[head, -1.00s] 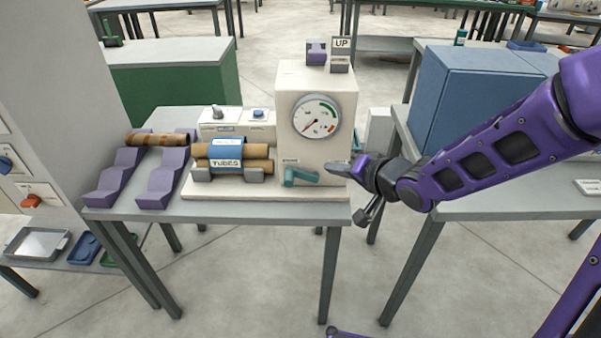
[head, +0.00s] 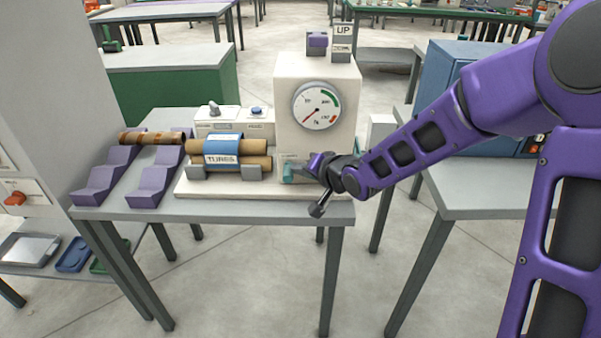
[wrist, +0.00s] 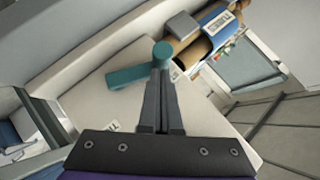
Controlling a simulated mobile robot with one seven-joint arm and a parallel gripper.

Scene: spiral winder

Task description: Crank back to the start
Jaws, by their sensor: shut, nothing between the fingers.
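The teal crank (head: 287,168) is on the lower front of the cream winder (head: 318,120). In the wrist view its arm (wrist: 127,77) points left and its round knob (wrist: 162,50) stands at the right end. My gripper (head: 308,172) is at the crank, partly covering it in the head view. In the wrist view my gripper (wrist: 160,75) is shut and empty, its fingertips at the knob; I cannot tell whether they touch. The dial (head: 317,105) has a red needle pointing to the lower left.
Tubes with a blue TUBES label (head: 221,150) lie left of the crank on the winder base. Purple stepped racks (head: 150,187) hold a brown tube at the left of the table. A sign reading UP (head: 343,30) stands on top. A blue cabinet is behind my arm.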

